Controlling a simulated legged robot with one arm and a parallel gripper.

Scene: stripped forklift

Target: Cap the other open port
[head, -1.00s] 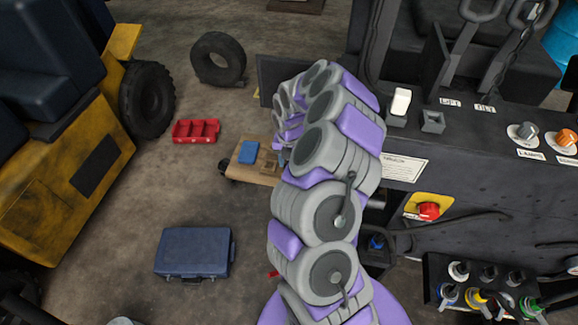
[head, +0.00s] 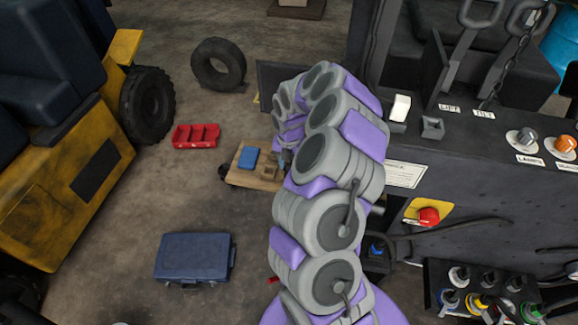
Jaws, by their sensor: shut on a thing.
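My gripper (head: 283,159) shows only as a small grey tip at the far end of my arm, above the wooden cart (head: 247,180). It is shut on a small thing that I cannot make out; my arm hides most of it. A tan block (head: 269,172) sits on the cart beside the tip. A blue fitting or cap (head: 376,250) shows in a dark recess of the forklift's side, right of my arm. I cannot tell which port is open; my arm covers part of that side.
A blue box (head: 248,158) lies on the cart. A blue case (head: 193,257), a red tray (head: 196,136) and a tyre (head: 218,65) are on the floor. The forklift panel has a red button (head: 429,216). A rack (head: 434,272) of coloured fittings is lower right.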

